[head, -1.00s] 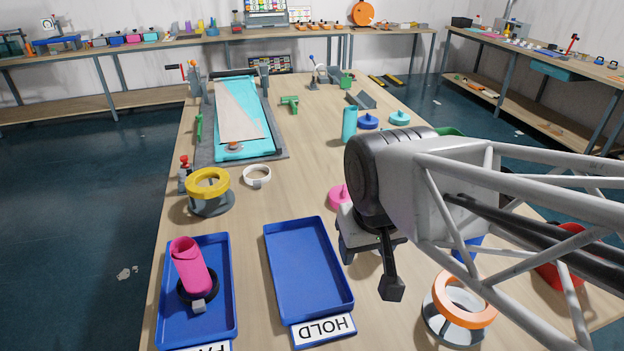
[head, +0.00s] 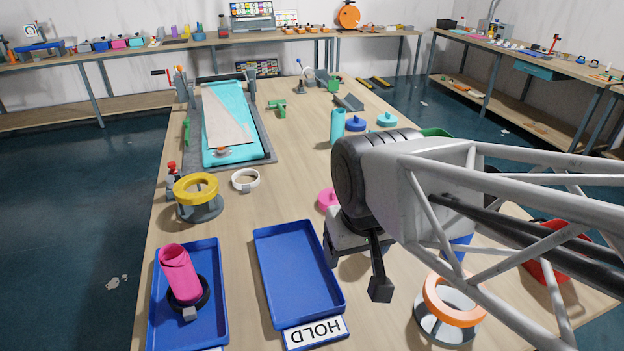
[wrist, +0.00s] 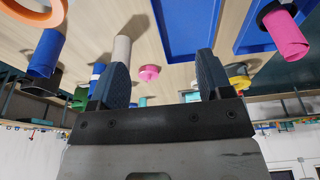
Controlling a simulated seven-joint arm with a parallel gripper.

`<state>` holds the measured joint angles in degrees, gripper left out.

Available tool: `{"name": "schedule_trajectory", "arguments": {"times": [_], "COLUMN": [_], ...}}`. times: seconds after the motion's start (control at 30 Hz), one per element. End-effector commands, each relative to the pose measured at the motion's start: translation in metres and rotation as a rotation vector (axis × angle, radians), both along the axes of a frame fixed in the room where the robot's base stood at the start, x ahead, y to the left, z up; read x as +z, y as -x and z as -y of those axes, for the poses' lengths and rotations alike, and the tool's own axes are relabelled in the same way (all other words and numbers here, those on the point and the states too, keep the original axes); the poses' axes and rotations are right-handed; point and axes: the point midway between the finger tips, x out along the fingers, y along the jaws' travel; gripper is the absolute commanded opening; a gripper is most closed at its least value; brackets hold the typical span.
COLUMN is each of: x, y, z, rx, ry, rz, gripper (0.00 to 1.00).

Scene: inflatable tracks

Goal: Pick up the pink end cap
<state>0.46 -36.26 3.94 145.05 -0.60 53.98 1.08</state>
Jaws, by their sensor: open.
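The pink end cap (head: 327,200) lies on the wooden table, just left of my arm in the head view, with its right side partly hidden by my arm. It also shows in the wrist view (wrist: 149,73), between my two fingers and well beyond their tips. My gripper (wrist: 162,60) is open and empty, its fingers wide apart. In the head view my gripper (head: 356,268) hangs above the table, nearer the camera than the cap and right of the empty HOLD tray.
The blue HOLD tray (head: 258,250) is empty. A left blue tray (head: 219,290) holds a pink tube (head: 178,272) on a black ring. An orange ring (head: 455,303) on a stand is at front right. A white ring (head: 246,181) and a yellow ring (head: 195,186) stand left of the cap.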

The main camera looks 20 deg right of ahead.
Motion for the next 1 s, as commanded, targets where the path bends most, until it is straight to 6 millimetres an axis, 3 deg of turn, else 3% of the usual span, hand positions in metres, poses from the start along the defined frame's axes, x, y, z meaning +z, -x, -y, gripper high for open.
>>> {"name": "schedule_trajectory", "arguments": {"times": [0.17,0.37,0.7,1.0], "x": [0.002,0.006,0.008,-0.004], "y": [-0.008,-0.036,-0.115,-0.189], "z": [0.001,0.005,0.020,0.038], "rx": [-0.033,-0.149,-0.481,-0.789], "ry": [-0.007,-0.032,-0.092,-0.140], "rz": [-0.004,-0.020,-0.055,-0.084], "gripper": [0.72,0.72,0.72,0.72]}}
